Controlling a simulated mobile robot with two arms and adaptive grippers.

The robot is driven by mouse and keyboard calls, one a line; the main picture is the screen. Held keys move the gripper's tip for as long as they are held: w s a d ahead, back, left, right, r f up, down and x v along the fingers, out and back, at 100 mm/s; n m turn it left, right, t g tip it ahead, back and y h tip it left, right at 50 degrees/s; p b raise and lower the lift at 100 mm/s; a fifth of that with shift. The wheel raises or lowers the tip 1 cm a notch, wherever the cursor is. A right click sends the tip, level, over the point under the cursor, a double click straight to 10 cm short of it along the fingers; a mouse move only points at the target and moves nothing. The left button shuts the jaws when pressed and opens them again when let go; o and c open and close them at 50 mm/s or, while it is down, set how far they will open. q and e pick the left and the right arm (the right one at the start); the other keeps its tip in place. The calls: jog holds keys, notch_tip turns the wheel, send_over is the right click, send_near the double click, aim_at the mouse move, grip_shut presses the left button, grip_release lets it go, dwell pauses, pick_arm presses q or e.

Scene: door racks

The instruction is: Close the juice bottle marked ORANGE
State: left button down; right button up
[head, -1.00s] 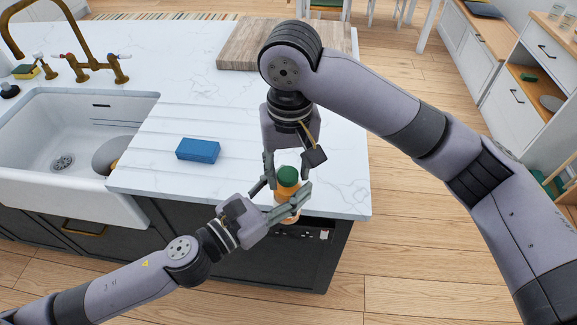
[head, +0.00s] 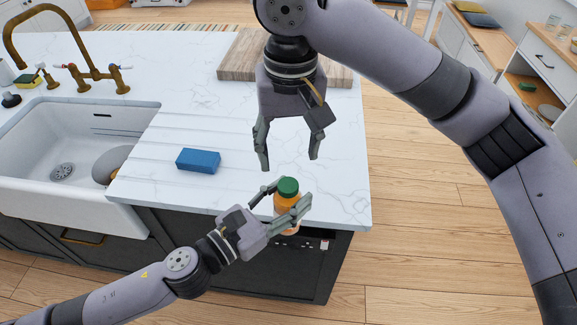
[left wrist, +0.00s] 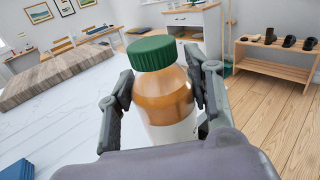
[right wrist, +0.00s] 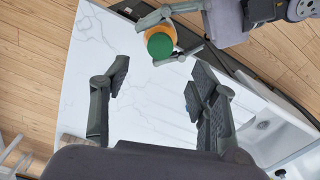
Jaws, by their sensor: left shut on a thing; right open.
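The juice bottle (head: 286,201) has an orange body and a green cap (head: 288,186) on its top. It stands about upright near the front edge of the counter. My left gripper (head: 280,205) is shut around the bottle's body, as the left wrist view also shows the bottle (left wrist: 165,98) between the fingers. No ORANGE marking can be read; a pale label shows low on the bottle. My right gripper (head: 288,165) is open and empty above and behind the bottle. In the right wrist view the green cap (right wrist: 159,45) lies beyond the open fingers.
A blue sponge-like block (head: 198,160) lies on the white counter (head: 215,125) left of the bottle. A sink (head: 75,135) with a brass tap (head: 95,78) is at the left. A wooden board (head: 240,62) lies at the back. The counter between block and board is clear.

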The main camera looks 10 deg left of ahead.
notch_tip(320, 180, up, 4)
jog(key=shift+f, duration=0.15)
dwell(0.6)
